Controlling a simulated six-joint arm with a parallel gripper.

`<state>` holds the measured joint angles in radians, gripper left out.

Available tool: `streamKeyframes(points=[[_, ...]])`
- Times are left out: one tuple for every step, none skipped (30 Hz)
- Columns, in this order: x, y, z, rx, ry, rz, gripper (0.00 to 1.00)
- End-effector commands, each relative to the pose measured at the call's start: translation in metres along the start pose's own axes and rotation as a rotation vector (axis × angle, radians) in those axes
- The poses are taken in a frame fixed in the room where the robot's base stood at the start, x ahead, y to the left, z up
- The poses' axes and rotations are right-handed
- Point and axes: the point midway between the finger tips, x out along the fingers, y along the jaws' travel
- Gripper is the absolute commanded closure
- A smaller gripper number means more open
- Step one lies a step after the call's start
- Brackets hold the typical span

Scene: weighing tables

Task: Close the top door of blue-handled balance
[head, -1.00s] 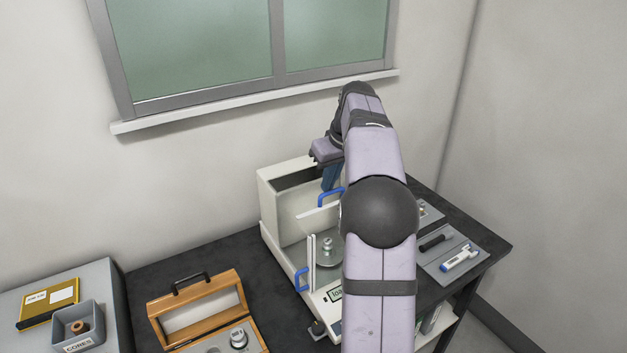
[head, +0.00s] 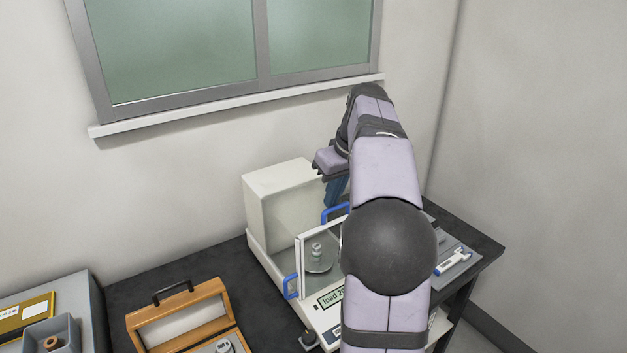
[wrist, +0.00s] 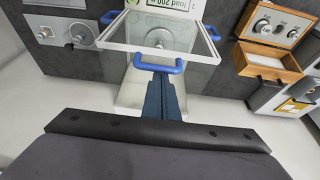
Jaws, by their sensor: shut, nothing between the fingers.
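The blue-handled balance (head: 262,210) stands on the dark table, with a white housing at its back and a glass chamber in front. Its top door (wrist: 120,47) is a glass pane that lies forward over the chamber, up to the front frame. The door's blue handle (head: 332,213) also shows in the wrist view (wrist: 145,66). My gripper (head: 335,198) is shut and empty. Its blue fingers (wrist: 158,84) point down on the housing side of the handle, at or very near it; I cannot tell whether they touch. My arm hides the balance's right side.
A metal weight (head: 316,251) stands on the pan inside. A second blue handle (head: 290,287) is low at the balance's front left. An open wooden weight box (head: 135,320) and a grey bin (head: 48,336) are left. Wall and window are behind.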

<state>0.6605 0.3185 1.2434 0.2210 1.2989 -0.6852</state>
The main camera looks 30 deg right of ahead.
Motion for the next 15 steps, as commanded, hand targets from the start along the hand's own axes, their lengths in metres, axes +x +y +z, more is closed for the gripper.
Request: streamKeyframes(points=[[0.001,0.000,0.002,0.001,-0.016,-0.005,1.00],[0.001,0.000,0.000,0.001,-0.015,-0.005,1.00],[0.001,0.000,-0.003,0.001,-0.015,-0.005,1.00],[0.001,0.000,-0.005,0.000,-0.014,-0.005,1.00],[0.001,-0.001,-0.008,0.000,-0.013,-0.005,1.00],[0.001,-0.001,-0.012,-0.001,-0.011,-0.004,1.00],[0.001,-0.001,-0.016,-0.001,-0.010,-0.004,1.00],[0.001,-0.001,-0.019,-0.001,-0.009,-0.004,1.00],[0.001,-0.001,-0.024,-0.001,-0.008,-0.004,1.00],[0.001,-0.001,-0.027,-0.001,-0.007,-0.003,1.00],[0.001,-0.001,-0.031,-0.001,-0.006,-0.003,1.00],[0.002,-0.001,-0.036,-0.001,-0.006,-0.004,1.00],[0.002,-0.001,-0.040,-0.002,-0.004,-0.003,1.00],[0.003,-0.001,-0.044,-0.002,-0.003,-0.002,1.00],[-0.002,0.001,-0.042,-0.001,0.004,0.003,1.00]])
